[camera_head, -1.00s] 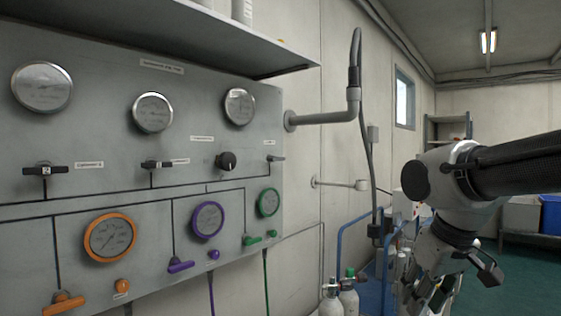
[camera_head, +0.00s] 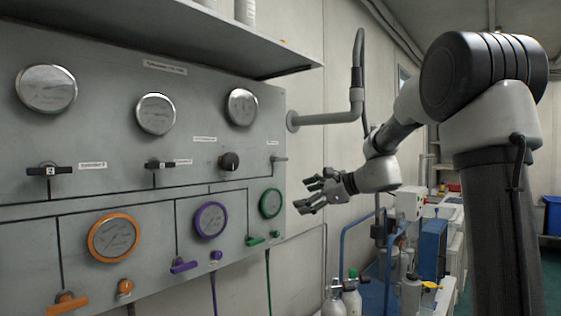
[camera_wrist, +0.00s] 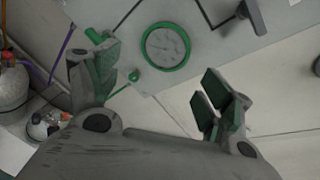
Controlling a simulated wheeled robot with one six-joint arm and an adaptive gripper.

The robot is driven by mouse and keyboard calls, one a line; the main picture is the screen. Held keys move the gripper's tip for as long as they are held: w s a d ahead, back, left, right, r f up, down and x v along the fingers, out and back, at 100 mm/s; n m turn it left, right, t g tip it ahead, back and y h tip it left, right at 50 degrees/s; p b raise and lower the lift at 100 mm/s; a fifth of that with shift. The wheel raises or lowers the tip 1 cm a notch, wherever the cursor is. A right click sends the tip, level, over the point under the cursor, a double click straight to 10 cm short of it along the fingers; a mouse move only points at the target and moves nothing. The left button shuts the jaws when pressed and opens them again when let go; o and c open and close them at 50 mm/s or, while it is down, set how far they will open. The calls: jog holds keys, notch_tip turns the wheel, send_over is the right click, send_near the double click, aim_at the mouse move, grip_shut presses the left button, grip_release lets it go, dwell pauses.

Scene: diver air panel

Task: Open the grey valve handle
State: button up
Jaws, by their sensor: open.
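The grey valve handle (camera_head: 279,158) is a small lever at the upper right edge of the grey panel (camera_head: 110,190), above the green-rimmed gauge (camera_head: 270,203). In the wrist view a grey handle (camera_wrist: 255,17) shows at the top, right of the green gauge (camera_wrist: 166,47). My gripper (camera_head: 308,194) is open and empty. It is to the right of the panel edge in the head view, lower than the grey handle and apart from it. In the wrist view its fingers (camera_wrist: 160,78) are spread, with the green gauge beyond the gap.
Black handles (camera_head: 48,170) and a black knob (camera_head: 229,161) sit left of the grey handle. A green handle (camera_head: 256,241) sits below the green gauge. A pipe (camera_head: 325,118) runs out right of the panel. Gas cylinders (camera_head: 343,299) stand below. A shelf (camera_head: 170,35) overhangs the panel.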

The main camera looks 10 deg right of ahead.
aim_at(282, 159)
jog(key=w+a+r+m+t+y, duration=0.1)
jog(key=w+r+m+t, duration=0.25)
jog(key=r+m, duration=0.45)
jog(key=w+a, duration=0.1)
jog(key=w, duration=0.1)
jog(key=w+a+r, duration=0.1)
jog(key=w+a, duration=0.1)
jog(key=w+a+r, duration=0.1)
jog(key=w, duration=0.2)
jog(key=shift+w+a+r, duration=0.1)
jog(key=shift+a+r, duration=0.15)
jog(key=shift+a, duration=0.1)
jog(key=c, duration=1)
jog(key=shift+c, duration=0.2)
